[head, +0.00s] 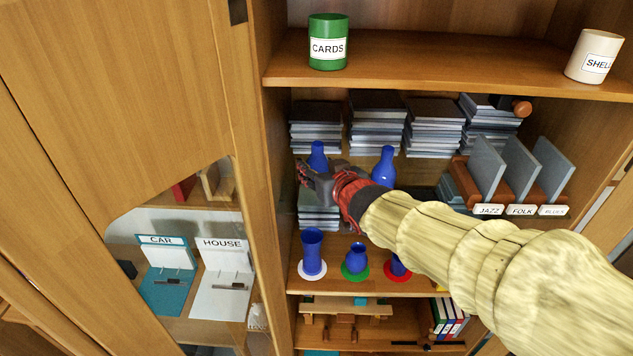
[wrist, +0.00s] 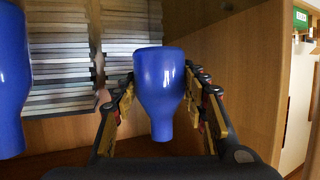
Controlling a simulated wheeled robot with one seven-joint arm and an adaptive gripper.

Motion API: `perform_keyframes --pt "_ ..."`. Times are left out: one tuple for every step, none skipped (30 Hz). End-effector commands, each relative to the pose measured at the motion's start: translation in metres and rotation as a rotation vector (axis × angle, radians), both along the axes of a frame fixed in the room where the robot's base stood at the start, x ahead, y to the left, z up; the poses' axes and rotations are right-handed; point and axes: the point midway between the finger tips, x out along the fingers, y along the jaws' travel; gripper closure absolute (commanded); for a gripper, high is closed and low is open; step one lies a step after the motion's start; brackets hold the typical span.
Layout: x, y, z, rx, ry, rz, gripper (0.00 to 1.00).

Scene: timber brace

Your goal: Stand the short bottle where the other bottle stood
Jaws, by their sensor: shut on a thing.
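My gripper (head: 318,180) is at the left of the middle shelf area, shut on a blue bottle (head: 318,154). In the wrist view this bottle (wrist: 160,85) sits between both fingers, its narrow neck pointing down in the picture, while the head view shows the neck up. The fingers hide its lower part in the head view, so I cannot tell whether its base touches anything. A second blue bottle (head: 384,165) is just to the right of my gripper, its base hidden by my arm. It shows at the left edge of the wrist view (wrist: 12,80), cut off there and looking larger.
Three blue vessels stand in front on white (head: 312,272), green (head: 355,275) and red (head: 398,274) discs. Stacks of flat cases (head: 316,128) are behind my gripper, another stack (head: 319,213) below it. A labelled rack (head: 521,197) is right. The cupboard's side wall (wrist: 232,80) is close.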

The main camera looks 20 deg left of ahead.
Motion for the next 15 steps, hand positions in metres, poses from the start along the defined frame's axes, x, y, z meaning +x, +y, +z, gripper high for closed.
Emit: perform_keyframes --pt "0.003 0.002 -0.005 -0.001 0.000 0.000 0.88" --pt "0.005 0.004 -0.009 -0.002 0.001 0.000 0.88" --pt "0.007 0.005 -0.014 -0.001 0.003 0.000 0.88" --pt "0.006 0.005 -0.019 -0.003 0.002 0.000 0.88" --pt "0.006 0.005 -0.023 0.000 0.002 0.001 0.88" --pt "0.006 0.004 -0.029 -0.002 0.002 0.000 0.88" --pt "0.006 0.004 -0.032 -0.002 0.001 0.000 0.88" --pt "0.006 0.004 -0.035 -0.001 0.001 0.000 0.88" --pt "0.006 0.004 -0.037 0.000 0.000 -0.001 0.88" --pt "0.006 0.004 -0.038 0.000 -0.002 -0.001 0.88" --pt "0.006 0.004 -0.038 -0.001 -0.002 0.000 0.88" --pt "0.006 0.004 -0.038 -0.001 -0.002 0.000 0.88" --pt "0.006 0.004 -0.038 -0.001 -0.002 0.000 0.88" --pt "0.006 0.004 -0.038 -0.001 -0.002 0.000 0.88" --pt "0.006 0.004 -0.038 -0.001 -0.002 0.000 0.88"
